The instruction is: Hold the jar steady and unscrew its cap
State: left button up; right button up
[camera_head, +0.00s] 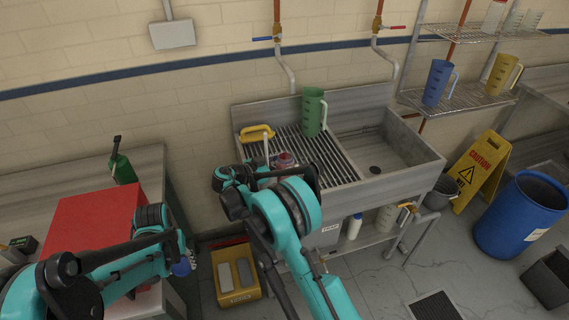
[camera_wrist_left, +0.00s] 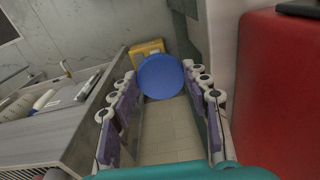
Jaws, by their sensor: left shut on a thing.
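A jar with a red top (camera_head: 286,159) stands at the left end of the sink's ribbed drainboard, partly hidden behind my right arm. My right gripper (camera_head: 262,172) is beside it in the head view. Its fingers are mostly hidden, so I cannot tell whether they touch the jar. My left gripper (camera_head: 178,258) is left of the sink, beside the red box. In the left wrist view its fingers (camera_wrist_left: 160,88) are shut on a blue round thing (camera_wrist_left: 160,76). Only its flat round face shows, and I cannot tell whether it is a cap or a jar's end.
The red box (camera_head: 90,235) stands on the left counter, close to my left arm. A green jug (camera_head: 313,112) stands on the drainboard (camera_head: 335,160). A yellow container (camera_head: 236,277) is on the floor below. The sink basin (camera_head: 372,150) is empty.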

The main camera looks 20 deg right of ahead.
jog(key=shift+o, duration=0.8)
